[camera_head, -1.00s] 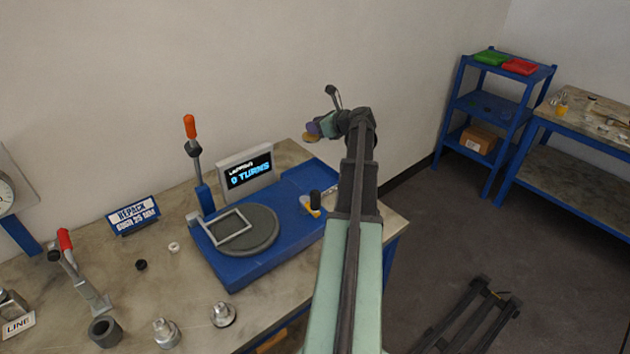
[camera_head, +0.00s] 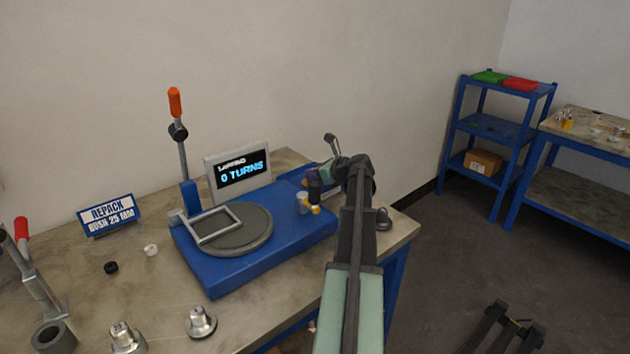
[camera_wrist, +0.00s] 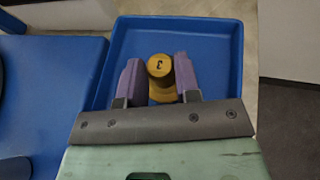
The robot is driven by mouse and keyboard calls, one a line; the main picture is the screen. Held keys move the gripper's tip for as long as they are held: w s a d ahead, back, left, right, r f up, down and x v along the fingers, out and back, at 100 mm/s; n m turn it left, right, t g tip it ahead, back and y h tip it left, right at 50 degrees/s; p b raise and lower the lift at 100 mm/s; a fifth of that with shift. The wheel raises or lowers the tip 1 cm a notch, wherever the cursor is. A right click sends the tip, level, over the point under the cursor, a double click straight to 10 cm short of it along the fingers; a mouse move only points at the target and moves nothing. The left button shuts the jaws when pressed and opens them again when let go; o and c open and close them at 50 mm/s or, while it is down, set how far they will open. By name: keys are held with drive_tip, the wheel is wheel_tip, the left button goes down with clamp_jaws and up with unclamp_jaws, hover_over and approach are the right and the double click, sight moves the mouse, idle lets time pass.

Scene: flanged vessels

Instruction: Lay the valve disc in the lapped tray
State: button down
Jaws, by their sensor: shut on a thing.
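The valve disc (camera_wrist: 159,72) is a brass-coloured piece with a round top marked 3. It sits between the purple fingers of my gripper (camera_wrist: 160,82), which is shut on it. Below it in the wrist view is a shallow blue tray (camera_wrist: 215,45) with a raised rim and a bare floor where visible. I cannot tell the gap between disc and tray. In the head view my gripper (camera_head: 315,178) is over the blue tray (camera_head: 290,176), right of the display.
The blue lapping machine (camera_head: 270,262) with its grey round plate (camera_head: 252,236) stands left of my arm; its display (camera_head: 240,174) reads 0 TURNS. A grey part (camera_head: 384,219) lies near the bench's right edge.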

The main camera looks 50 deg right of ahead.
drive_tip(key=c, duration=0.8)
unclamp_jaws()
drive_tip(key=shift+s+r, duration=0.2)
drive_tip(key=shift+r, duration=0.1)
drive_tip(key=p+v, duration=0.4)
drive_tip(key=v, duration=0.7)
drive_tip(key=shift+s+d+p, duration=0.1)
drive_tip(key=shift+s+p, duration=0.15)
drive_tip(key=shift+p, duration=0.05)
